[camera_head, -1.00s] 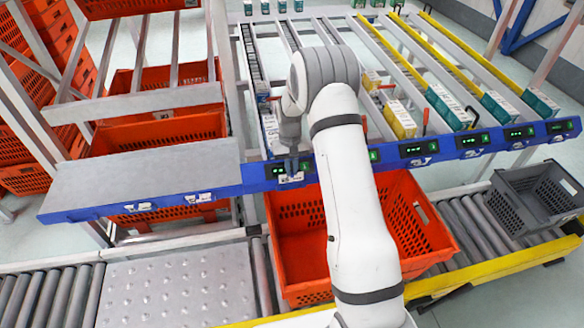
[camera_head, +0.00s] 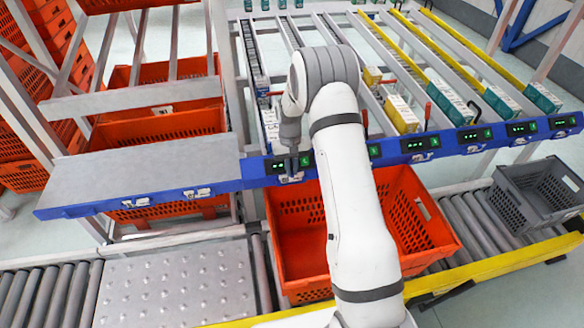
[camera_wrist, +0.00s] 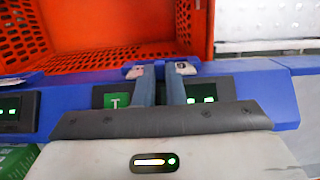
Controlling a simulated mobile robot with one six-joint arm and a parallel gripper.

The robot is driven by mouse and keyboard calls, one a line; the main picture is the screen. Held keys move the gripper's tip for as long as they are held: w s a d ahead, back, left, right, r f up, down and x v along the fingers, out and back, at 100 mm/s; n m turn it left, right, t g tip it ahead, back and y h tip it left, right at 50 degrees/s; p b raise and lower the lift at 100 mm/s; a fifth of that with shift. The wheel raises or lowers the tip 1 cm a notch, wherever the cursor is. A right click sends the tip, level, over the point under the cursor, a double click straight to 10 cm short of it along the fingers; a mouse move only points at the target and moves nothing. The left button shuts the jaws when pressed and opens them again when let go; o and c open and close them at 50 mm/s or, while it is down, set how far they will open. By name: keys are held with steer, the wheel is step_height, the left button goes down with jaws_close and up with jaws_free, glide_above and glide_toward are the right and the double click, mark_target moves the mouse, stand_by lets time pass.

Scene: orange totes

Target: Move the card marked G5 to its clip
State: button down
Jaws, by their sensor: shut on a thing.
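My gripper (camera_head: 291,166) is at the front of the blue rail (camera_head: 240,174), beside a display with green lights. A small pale card (camera_head: 292,179) shows at its fingertips, against the rail. In the wrist view the two fingers of my gripper (camera_wrist: 163,70) reach down to the rail edge, shut on a thin thing there. Pale bits show at both fingertips, at a blue clip-like part. No marking can be read, so I cannot tell whether this is G5. More pale cards sit on the rail front, at the left (camera_head: 142,203), beside it (camera_head: 197,192) and at the right (camera_head: 421,157).
An orange tote (camera_head: 300,284) stands on the roller conveyor below the rail. A grey crate (camera_head: 540,195) is at the right. Flow lanes with small boxes (camera_head: 400,114) lie behind the rail. A bare grey shelf (camera_head: 150,173) is at the left.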

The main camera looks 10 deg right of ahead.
steer(key=c, duration=1.4)
jaws_free()
steer(key=shift+c, duration=0.2)
steer(key=r, duration=0.5)
steer(key=w+r+b, duration=0.1)
steer(key=r, duration=0.1)
steer(key=shift+w+r, duration=0.1)
steer(key=shift+r, duration=0.2)
